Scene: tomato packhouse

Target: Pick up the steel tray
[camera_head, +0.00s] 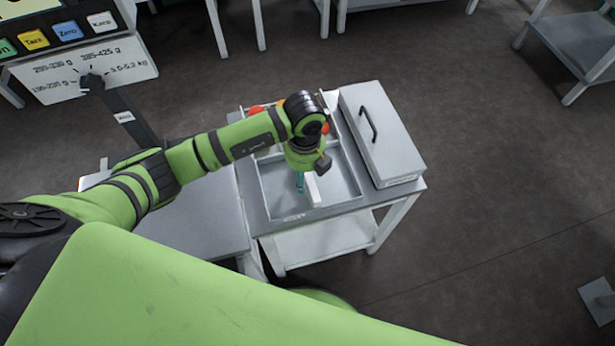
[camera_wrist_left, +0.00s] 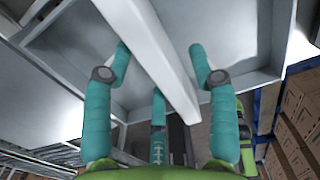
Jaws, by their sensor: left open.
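The steel tray (camera_head: 350,193) is a shallow grey walled tray on a small table. Its far part is partly hidden behind my left arm, where red tomatoes (camera_head: 256,111) show. A pale bar (camera_head: 313,189) stands out in the tray and also crosses the left wrist view (camera_wrist_left: 150,55) diagonally. My left gripper (camera_head: 301,182) is over the tray beside this bar. Its teal fingers (camera_wrist_left: 160,60) are open, spread on both sides of the bar, and hold nothing. I cannot tell whether they touch it. My right gripper is not in view.
A white box with a black handle (camera_head: 393,145) stands right of the tray on the same table (camera_head: 246,187). A grey bench (camera_head: 200,210) adjoins on the left. A weighing display (camera_head: 75,60) stands upper left. Open floor lies to the right.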

